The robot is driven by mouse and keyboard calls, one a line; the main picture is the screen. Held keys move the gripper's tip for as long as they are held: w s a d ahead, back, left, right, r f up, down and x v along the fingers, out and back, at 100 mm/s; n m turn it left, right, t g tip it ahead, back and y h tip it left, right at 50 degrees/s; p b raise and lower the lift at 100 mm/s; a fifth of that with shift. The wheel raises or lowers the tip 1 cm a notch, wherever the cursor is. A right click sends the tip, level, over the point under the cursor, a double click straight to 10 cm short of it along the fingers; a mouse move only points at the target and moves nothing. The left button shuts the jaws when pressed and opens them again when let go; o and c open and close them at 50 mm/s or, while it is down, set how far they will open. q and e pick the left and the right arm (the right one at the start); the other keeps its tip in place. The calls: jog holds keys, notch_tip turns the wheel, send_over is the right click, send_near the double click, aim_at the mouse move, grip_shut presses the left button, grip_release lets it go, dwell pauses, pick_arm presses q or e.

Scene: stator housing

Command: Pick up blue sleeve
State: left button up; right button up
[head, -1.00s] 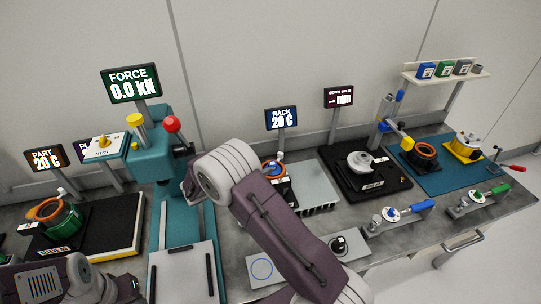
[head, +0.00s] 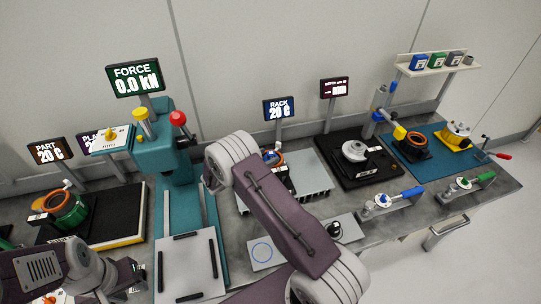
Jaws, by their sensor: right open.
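A small blue labelled block (head: 417,62) stands at the left end of the wall shelf at the upper right. A blue ring shows on the orange-rimmed part (head: 273,157) under the RACK display, partly hidden by my right arm. I cannot tell which of these is the blue sleeve. My right arm crosses the middle of the head view, and its gripper is hidden behind the arm. My left arm is at the lower left, with dark parts of its gripper (head: 132,273) at its end; its finger opening cannot be made out.
A teal press (head: 160,150) with a red knob stands left of centre. A grey ribbed rack (head: 312,172), a black tray (head: 352,178) and a blue mat (head: 440,165) line the bench to the right. Toggle clamps with blue and green handles sit along the front edge.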

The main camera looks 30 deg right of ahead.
jog(key=shift+x, duration=0.85)
jog(key=shift+a+r, duration=0.1)
jog(key=shift+a, duration=0.1)
jog(key=c, duration=0.7)
grip_shut()
jog(key=r, duration=0.1)
jog(key=r+b, duration=0.1)
jog(key=r, duration=0.2)
jog(key=shift+s+r, duration=0.2)
jog(key=shift+s, duration=0.15)
jog(key=s+r+b, duration=0.2)
jog(key=s+r, duration=0.4)
jog(key=s, duration=0.5)
jog(key=shift+r, duration=0.3)
